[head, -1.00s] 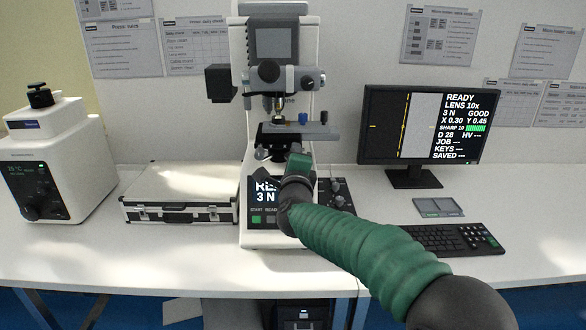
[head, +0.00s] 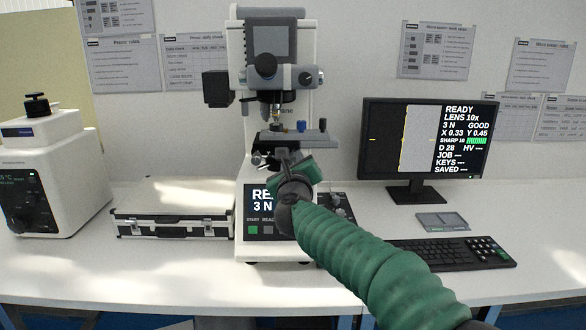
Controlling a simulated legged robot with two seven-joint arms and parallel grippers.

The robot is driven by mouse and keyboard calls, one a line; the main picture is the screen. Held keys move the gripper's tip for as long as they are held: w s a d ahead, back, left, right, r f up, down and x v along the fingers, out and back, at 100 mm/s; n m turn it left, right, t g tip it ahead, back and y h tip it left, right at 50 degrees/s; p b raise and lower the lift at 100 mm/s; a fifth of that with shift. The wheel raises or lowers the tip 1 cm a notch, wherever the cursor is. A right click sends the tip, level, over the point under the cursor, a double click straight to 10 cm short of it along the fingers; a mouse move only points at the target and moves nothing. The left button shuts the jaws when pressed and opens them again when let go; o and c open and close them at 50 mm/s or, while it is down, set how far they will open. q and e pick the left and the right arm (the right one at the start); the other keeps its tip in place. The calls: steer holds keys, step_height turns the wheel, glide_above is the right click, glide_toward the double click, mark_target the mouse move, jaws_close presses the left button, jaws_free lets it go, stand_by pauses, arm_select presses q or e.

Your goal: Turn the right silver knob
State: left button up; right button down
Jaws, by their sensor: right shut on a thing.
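The hardness tester (head: 305,105) stands at the middle of the bench, with its stage (head: 292,136) at mid-height. My right gripper (head: 284,153) reaches up from the lower right to just below the stage. It is shut on the right silver knob, which my gripper and wrist mostly hide. Another small silver knob (head: 259,158) shows just left of my fingers under the stage. The monitor (head: 428,140) reads X 0.33, Y 0.45 and GOOD. My left gripper is not in view.
A silver case (head: 172,210) lies left of the tester, and a white machine (head: 45,165) stands at the far left. A keyboard (head: 455,253) and a small grey tray (head: 442,221) lie on the right. My forearm passes over the tester's front panel (head: 262,229).

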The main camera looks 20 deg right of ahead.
steer(key=shift+f+m, duration=0.3)
steer(key=shift+f, duration=0.1)
steer(key=c, duration=1.3)
jaws_free()
steer(key=shift+w, duration=0.15)
steer(key=shift+o, duration=0.3)
steer(key=shift+r, duration=0.15)
steer(key=shift+r, duration=0.1)
steer(key=v, duration=1.6)
steer(key=shift+s+b, duration=0.35)
steer(key=shift+s, duration=0.05)
